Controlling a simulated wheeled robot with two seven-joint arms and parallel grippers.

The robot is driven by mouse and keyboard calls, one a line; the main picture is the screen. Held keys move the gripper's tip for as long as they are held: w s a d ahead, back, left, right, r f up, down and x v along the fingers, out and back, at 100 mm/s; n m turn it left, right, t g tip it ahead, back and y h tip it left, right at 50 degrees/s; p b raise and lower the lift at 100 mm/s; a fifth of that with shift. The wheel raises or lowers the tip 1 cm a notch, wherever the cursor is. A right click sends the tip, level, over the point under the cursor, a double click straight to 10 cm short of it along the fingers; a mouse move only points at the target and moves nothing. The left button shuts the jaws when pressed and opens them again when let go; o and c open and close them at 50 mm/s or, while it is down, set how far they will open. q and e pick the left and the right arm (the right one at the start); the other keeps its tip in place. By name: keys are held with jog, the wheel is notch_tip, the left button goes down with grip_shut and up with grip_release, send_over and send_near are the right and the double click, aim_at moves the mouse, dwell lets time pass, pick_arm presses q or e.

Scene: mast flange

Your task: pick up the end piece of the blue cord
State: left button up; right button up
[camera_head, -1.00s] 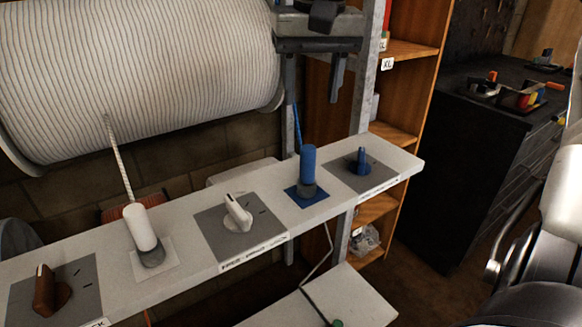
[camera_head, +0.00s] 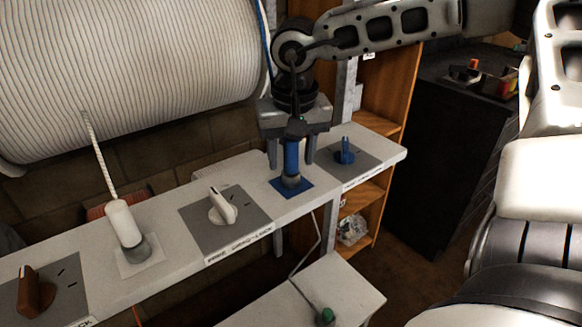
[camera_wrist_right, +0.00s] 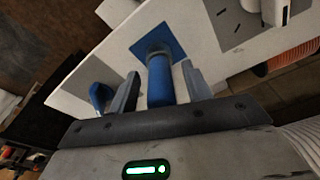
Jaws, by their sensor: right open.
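The blue end piece (camera_head: 291,158) is a blue cylinder standing upright in a grey holder on a blue square plate (camera_head: 306,188) on the white shelf. The blue cord (camera_head: 265,40) shows above, partly hidden behind my arm. My right gripper (camera_head: 291,160) is above the end piece, pointing down, with one finger on each side of it. In the right wrist view the end piece (camera_wrist_right: 160,82) stands between the two open fingers, with a gap visible beside at least one of them. My left gripper is not in view.
A blue knob (camera_head: 344,152) on a grey plate is close to the right. A white knob (camera_head: 222,207) and a white end piece (camera_head: 122,222) with its cord are to the left. The big white drum (camera_head: 120,75) is behind. A lower white surface (camera_head: 290,300) is in front.

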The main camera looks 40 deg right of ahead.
jog(key=shift+f, duration=0.55)
jog(key=c, duration=1)
jog(key=shift+w+r, duration=0.1)
jog(key=shift+c, duration=0.2)
